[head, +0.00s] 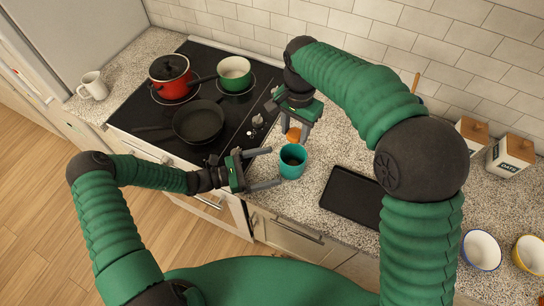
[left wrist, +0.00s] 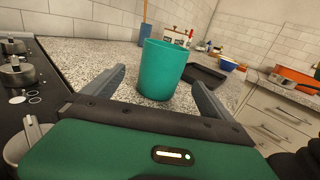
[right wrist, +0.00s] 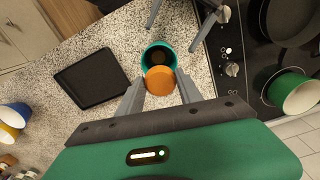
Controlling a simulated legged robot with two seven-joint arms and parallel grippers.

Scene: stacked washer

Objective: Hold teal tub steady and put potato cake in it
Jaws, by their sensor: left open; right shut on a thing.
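The teal tub (head: 293,166) stands upright on the speckled counter beside the stove. My left gripper (head: 275,167) is open, its fingers pointing at the tub from the left. In the left wrist view the tub (left wrist: 163,72) is framed between the spread fingertips, with gaps on both sides. My right gripper (right wrist: 160,90) is shut on the potato cake (right wrist: 160,81), a round orange-brown disc. In the right wrist view the cake overlaps the near rim of the tub (right wrist: 148,51); its height above the rim is unclear. Something brownish shows inside the tub.
A black tray (head: 351,196) lies right of the tub. The stove (head: 150,125) at left carries a red pot (head: 170,76), a green pot (head: 235,73) and a black pan (head: 198,121). Bowls (head: 481,249) and canisters (head: 509,155) stand far right. The counter's front edge is close to the tub.

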